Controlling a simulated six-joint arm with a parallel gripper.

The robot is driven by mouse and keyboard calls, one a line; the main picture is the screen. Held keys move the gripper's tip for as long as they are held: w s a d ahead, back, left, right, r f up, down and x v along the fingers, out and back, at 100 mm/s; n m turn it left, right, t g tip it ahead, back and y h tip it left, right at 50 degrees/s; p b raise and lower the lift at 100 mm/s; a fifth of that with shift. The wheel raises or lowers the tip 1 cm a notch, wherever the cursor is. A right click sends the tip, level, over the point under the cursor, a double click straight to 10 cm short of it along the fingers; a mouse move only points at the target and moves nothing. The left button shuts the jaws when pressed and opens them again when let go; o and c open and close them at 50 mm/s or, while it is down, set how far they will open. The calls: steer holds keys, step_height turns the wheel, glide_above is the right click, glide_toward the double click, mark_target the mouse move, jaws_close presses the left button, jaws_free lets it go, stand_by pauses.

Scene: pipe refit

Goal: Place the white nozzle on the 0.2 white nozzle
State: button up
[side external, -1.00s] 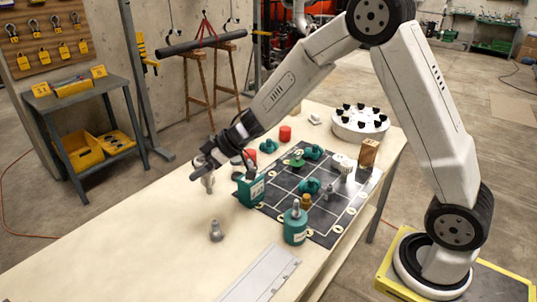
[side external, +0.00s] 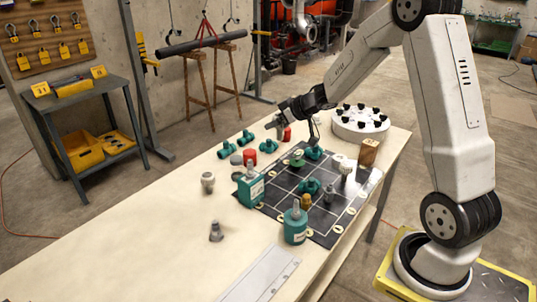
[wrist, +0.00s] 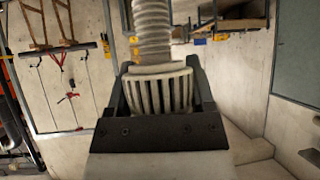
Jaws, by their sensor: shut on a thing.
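My gripper (wrist: 160,100) is shut on a white ribbed nozzle (wrist: 158,90) with a threaded stem; in the wrist view one finger lies on each side of its ribbed collar. In the side view my gripper (side external: 277,123) is raised above the back of the table, level and pointing left, and the held nozzle is too small to make out clearly. A white fitting (side external: 207,181) stands alone on the table at the left. A white ribbed piece (side external: 346,168) stands on the black grid mat (side external: 268,203) at its right. I cannot read any 0.2 label.
A teal bottle (side external: 250,188) and a teal jar (side external: 295,226) stand by the mat's near side. Teal fittings (side external: 225,149), a red cap (side external: 250,157), a grey fitting (side external: 215,231) and a white round rack (side external: 360,124) are around.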

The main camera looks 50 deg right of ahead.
steer(key=s+d+m+h, duration=0.35)
steer(key=s+d, duration=0.45)
steer(key=d, duration=0.3)
steer(key=s+d+m+h, duration=0.3)
steer(key=s+d+m, duration=0.1)
steer(key=s+d, duration=0.5)
steer(key=shift+n+g+y, duration=0.25)
steer(key=shift+g, duration=0.15)
steer(key=shift+w+d+f, duration=0.1)
steer(key=shift+w+f, duration=0.25)
steer(key=shift+f, duration=1.25)
steer(key=shift+w+d+f, duration=0.15)
steer(key=shift+w+f, duration=0.15)
steer(key=shift+f, duration=1.3)
steer(key=shift+w+d+f, duration=0.1)
steer(key=shift+w+f, duration=0.25)
steer(key=shift+f, duration=1.25)
steer(key=shift+f, duration=1.8)
steer(key=shift+f, duration=0.1)
steer(key=o, duration=1.2)
